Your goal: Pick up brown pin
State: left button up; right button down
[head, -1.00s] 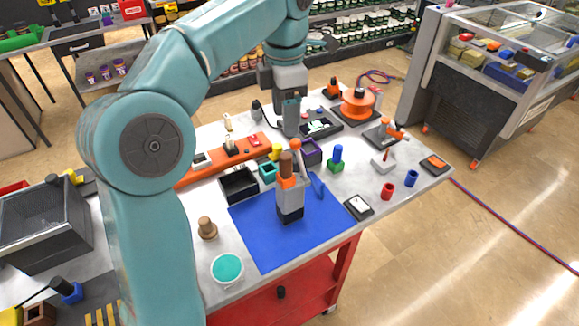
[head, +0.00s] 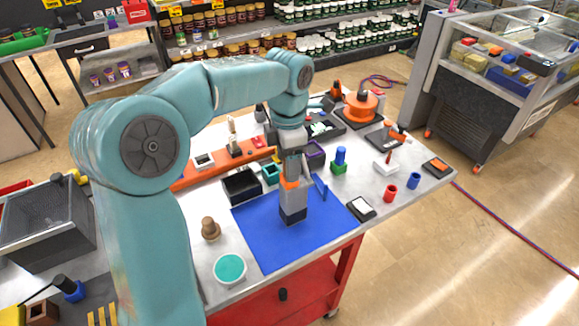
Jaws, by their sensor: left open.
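My left arm comes in from the left, and my left gripper (head: 291,170) points down over the grey pump-like device (head: 293,200), which has an orange collar (head: 291,183) and a dark base. It stands upright on the blue mat (head: 258,247). The brown pin at the top of this device is now hidden by the gripper. The left gripper is open, with its fingers at the pin's place; I cannot tell whether they touch it. Another brown, stepped knob-shaped piece (head: 210,229) stands on the table left of the mat. My right gripper is not in view.
A black open box (head: 241,186) and a teal box lie close behind the mat. A blue-and-green piece (head: 339,160) stands to the right. A teal-topped round container (head: 229,268) sits at the front left. The mat's front is clear.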

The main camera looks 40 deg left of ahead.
pick_arm(q)
jog(key=shift+s+r, duration=0.15)
jog(key=shift+s, duration=0.1)
jog(key=shift+c, duration=0.9)
jog(key=c, duration=0.5)
jog(key=shift+w, duration=0.3)
jog(key=c, duration=0.4)
jog(key=shift+o, duration=0.2)
jog(key=shift+s, duration=0.15)
